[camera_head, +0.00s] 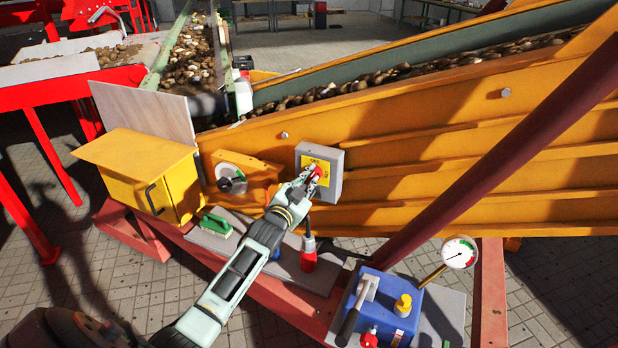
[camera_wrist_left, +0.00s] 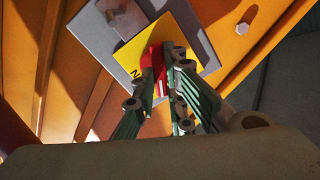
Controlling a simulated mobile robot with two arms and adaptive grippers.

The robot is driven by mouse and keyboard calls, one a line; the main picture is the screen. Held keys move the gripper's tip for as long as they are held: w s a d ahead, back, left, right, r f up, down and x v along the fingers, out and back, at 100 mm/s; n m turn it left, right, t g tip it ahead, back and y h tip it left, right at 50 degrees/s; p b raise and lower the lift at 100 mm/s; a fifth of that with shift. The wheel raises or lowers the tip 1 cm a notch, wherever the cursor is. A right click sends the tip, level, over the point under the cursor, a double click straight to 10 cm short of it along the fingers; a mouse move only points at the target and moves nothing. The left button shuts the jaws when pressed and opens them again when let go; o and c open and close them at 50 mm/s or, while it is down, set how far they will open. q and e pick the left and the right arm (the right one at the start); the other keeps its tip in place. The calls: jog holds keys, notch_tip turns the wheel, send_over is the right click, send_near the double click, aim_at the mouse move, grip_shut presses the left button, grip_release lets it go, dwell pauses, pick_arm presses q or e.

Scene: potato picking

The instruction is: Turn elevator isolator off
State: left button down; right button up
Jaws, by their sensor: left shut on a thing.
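The elevator isolator is a grey box (camera_head: 337,184) with a yellow plate (camera_head: 322,160) and a red knob (camera_head: 316,170), mounted on the orange elevator side. My left gripper (camera_head: 312,178) is at the front of the box, shut on the red knob. In the left wrist view, the left gripper (camera_wrist_left: 168,92) has its green fingers on either side of the red knob (camera_wrist_left: 158,65), in front of the yellow plate (camera_wrist_left: 132,52). The fingers hide part of the knob, so its exact setting is hard to tell. My right gripper is not in view.
A yellow cabinet (camera_head: 125,170) with a black handle stands left of the isolator. A blue pump unit (camera_head: 385,305) with a gauge (camera_head: 459,252) stands lower right. Potatoes (camera_head: 400,72) lie on the elevator belt above.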

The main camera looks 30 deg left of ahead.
pick_arm(q)
jog(key=n+p, duration=0.1)
jog(key=n, duration=0.4)
jog(key=shift+a, duration=0.15)
jog(key=shift+f+n, duration=0.1)
jog(key=shift+n, duration=0.4)
jog(key=c, duration=1.8)
grip_release()
jog(key=shift+s, duration=0.15)
jog(key=s+d, duration=0.2)
jog(key=s, duration=0.9)
jog(key=shift+s, duration=0.3)
